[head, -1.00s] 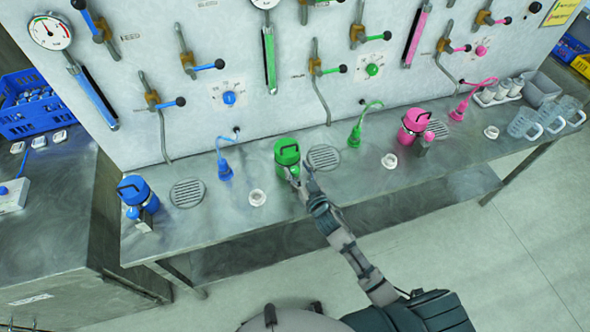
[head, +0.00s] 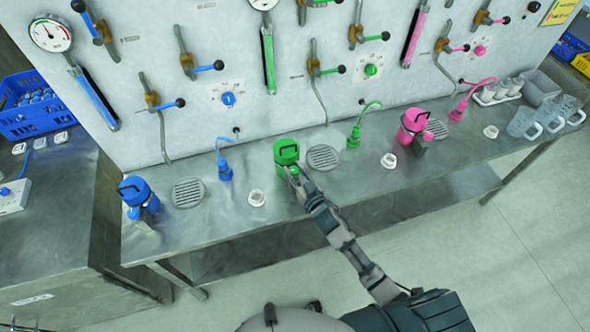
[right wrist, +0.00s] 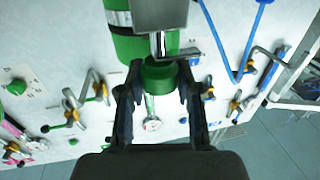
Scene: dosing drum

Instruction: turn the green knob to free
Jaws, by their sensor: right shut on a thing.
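The green drum (head: 286,151) with a black handle stands on the steel bench in the head view. In the right wrist view, the drum (right wrist: 128,46) has a metal block and a spout-like fitting with a round green knob (right wrist: 158,76) on it. My right gripper (head: 292,172) is at the drum's front side. In the wrist view, the right gripper's fingers (right wrist: 160,92) stand on either side of the green knob and are shut on it. In the head view the gripper hides the knob. The knob's setting cannot be read. My left gripper is not in view.
A blue drum (head: 135,191) and a pink drum (head: 415,121) stand on the same bench (head: 330,190). A white cup (head: 257,197) and a round drain grate (head: 323,157) flank the green drum. Behind is a wall panel with valves, gauges and a green dial (head: 371,70).

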